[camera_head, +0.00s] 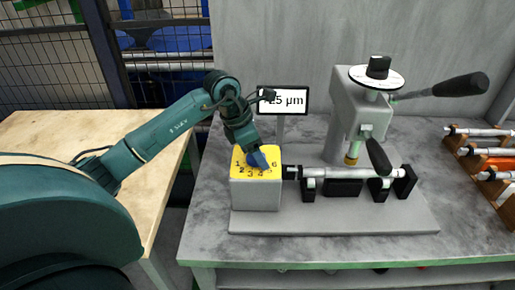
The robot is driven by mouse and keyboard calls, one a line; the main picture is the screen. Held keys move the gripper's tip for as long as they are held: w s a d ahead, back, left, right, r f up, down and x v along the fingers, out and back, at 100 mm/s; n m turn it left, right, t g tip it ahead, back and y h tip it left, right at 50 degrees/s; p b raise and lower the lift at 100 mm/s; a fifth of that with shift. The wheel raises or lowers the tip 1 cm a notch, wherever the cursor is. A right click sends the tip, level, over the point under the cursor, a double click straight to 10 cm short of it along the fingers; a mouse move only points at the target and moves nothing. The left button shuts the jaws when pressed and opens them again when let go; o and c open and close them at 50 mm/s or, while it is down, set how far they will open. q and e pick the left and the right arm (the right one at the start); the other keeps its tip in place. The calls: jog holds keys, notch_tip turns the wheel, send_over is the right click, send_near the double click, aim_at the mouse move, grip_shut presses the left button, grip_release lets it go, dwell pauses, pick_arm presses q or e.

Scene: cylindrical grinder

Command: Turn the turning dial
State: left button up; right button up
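The turning dial is a blue knob (258,159) on the yellow numbered face (240,160) of a grey box. The numbers 1 to 6 run around it, some partly hidden. My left gripper (251,148) points down at the knob from above and looks to be touching it or very close. Its fingers are too small and dark to show whether they are closed on the knob. The display (283,100) behind reads about 25 µm, its left end covered by my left arm. My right gripper is not in view.
A horizontal shaft (345,173) sits in black supports right of the dial box. Behind it stands a grey machine column (357,110) with a round dial and black-handled levers. A rack of rods (485,150) lies at the far right. The wooden table (70,130) at left is bare.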

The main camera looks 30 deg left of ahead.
pick_arm(q)
jog(key=shift+c, duration=0.5)
jog(key=c, duration=0.9)
jog(key=shift+o, duration=0.2)
